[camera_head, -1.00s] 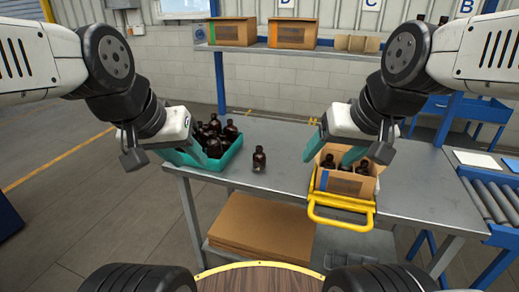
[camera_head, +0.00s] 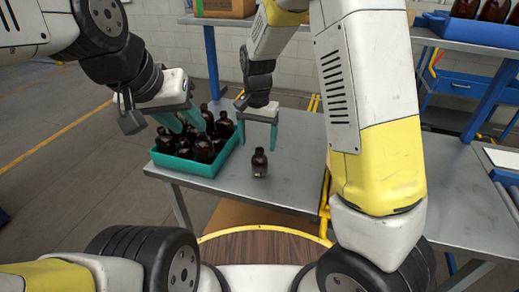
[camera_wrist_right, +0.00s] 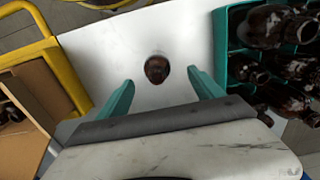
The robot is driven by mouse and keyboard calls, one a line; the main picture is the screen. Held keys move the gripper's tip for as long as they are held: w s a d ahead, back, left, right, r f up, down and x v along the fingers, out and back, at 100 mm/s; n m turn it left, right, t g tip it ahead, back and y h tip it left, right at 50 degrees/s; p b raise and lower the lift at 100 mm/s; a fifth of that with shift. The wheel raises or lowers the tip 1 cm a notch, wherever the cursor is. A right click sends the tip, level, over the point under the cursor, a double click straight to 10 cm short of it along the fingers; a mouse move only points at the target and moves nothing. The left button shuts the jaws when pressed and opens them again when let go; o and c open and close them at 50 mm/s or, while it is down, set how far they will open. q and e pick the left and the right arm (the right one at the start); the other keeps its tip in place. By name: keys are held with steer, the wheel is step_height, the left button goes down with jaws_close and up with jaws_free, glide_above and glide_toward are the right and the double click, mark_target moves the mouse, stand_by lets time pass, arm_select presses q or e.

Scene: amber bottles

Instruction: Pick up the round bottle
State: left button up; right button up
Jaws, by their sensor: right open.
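A single dark amber bottle (camera_head: 260,164) stands upright on the grey metal table, right of the teal crate. In the right wrist view the bottle (camera_wrist_right: 157,69) is seen from above, between and slightly beyond the fingertips. My right gripper (camera_head: 258,140) is open and empty, its teal fingers pointing down just above and behind the bottle, apparently not touching it. It also shows in the right wrist view (camera_wrist_right: 160,80). My left gripper (camera_head: 190,126) is open over the back left of the teal crate (camera_head: 178,165), its fingers close to the amber bottles (camera_head: 205,150) inside.
In the right wrist view, a cardboard box (camera_wrist_right: 40,98) with a yellow handle bar (camera_wrist_right: 70,75) stands left. My right arm hides most of it in the head view. A blue-posted shelf with boxes (camera_head: 225,8) stands behind. The table (camera_head: 292,135) around the bottle is clear.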

mark_target(259, 150)
steer(key=f, duration=0.8)
steer(key=shift+d, duration=0.3)
steer(key=c, duration=1.5)
steer(key=shift+r, duration=0.1)
steer(key=shift+r, duration=0.45)
steer(key=r, duration=0.2)
steer(key=shift+s+r, duration=0.3)
steer(key=shift+r, duration=0.1)
steer(key=s, duration=1)
steer(key=s+r, duration=0.1)
steer(key=s, duration=0.4)
steer(key=shift+s+d+r, duration=0.1)
steer(key=shift+s, duration=0.1)
